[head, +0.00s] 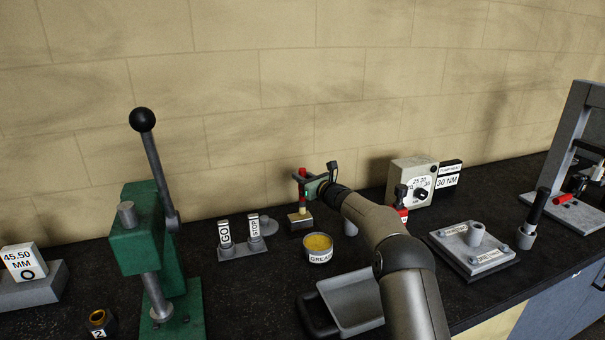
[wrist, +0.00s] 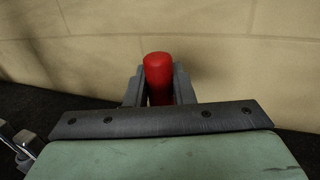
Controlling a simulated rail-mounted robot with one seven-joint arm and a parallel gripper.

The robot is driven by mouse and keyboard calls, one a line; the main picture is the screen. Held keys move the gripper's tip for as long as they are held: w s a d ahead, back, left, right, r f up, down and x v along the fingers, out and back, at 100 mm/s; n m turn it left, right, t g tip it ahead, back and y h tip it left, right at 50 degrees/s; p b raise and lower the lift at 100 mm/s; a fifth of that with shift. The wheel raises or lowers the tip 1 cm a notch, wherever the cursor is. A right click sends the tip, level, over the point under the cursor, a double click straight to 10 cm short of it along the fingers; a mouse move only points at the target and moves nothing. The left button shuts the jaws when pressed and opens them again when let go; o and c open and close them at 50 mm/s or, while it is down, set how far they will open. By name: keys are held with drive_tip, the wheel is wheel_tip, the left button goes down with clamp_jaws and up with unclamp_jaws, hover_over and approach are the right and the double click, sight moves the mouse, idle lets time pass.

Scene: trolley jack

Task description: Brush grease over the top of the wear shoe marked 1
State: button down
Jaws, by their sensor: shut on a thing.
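My gripper (head: 303,184) is shut on the red handle of the brush (head: 302,199). The handle's rounded red end (wrist: 158,70) stands between the fingers in the wrist view. The brush is roughly upright, with its pale tip pointing down at a small grey block with a tan front (head: 299,220). I cannot tell whether the tip touches that block. The open grease tin (head: 318,246), full of yellow grease, stands just in front and to the right of the block. I cannot make out a wear shoe marked 1.
A grey tray (head: 350,304) lies in front of the tin, below my arm. GO and STOP tags (head: 239,235) stand left of the block. A green lever press (head: 150,240) is further left. A torque dial box (head: 413,182) and a plate with fittings (head: 472,248) are right.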

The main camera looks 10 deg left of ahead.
drive_tip(key=shift+w+a+r+p, duration=0.25)
drive_tip(key=shift+w+p, duration=0.15)
drive_tip(key=shift+p, duration=0.3)
drive_tip(key=shift+s+a+f+b, duration=0.15)
drive_tip(key=shift+a+f+b, duration=0.2)
drive_tip(key=shift+a, duration=0.05)
drive_tip(key=s+d+b, duration=0.1)
drive_tip(key=s+b, duration=0.3)
drive_tip(key=w+a+r+p, duration=0.2)
drive_tip(key=w+r+p, duration=0.1)
drive_tip(key=r+p, duration=0.4)
drive_tip(key=shift+w+r, duration=0.15)
drive_tip(key=shift+r, duration=0.25)
drive_tip(key=shift+a, duration=0.1)
